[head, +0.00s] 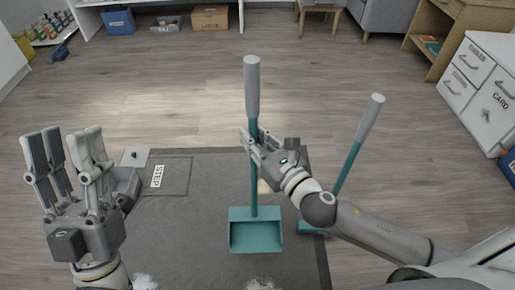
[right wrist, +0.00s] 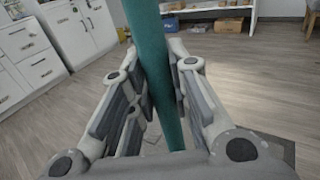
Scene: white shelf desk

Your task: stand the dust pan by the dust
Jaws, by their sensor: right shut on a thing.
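The dust pan (head: 255,236) is teal with a long upright handle and a grey grip. My right gripper (head: 257,142) is shut on its handle about halfway up. The teal handle (right wrist: 160,75) runs between the fingers in the right wrist view. Whether the pan touches the floor I cannot tell. Pale patches that look like dust lie at the bottom edge of the head view, one (head: 145,281) at the left and one (head: 258,284) just below the pan; both are partly cut off. My left gripper (head: 68,150) is open and empty at the left.
A second teal long-handled tool (head: 348,170) leans right of the pan, partly hidden behind my right arm. A dark mat (head: 190,235) with a STEP label lies below. White drawers (head: 478,85) stand at the right. The wooden floor (head: 170,85) beyond the mat is clear.

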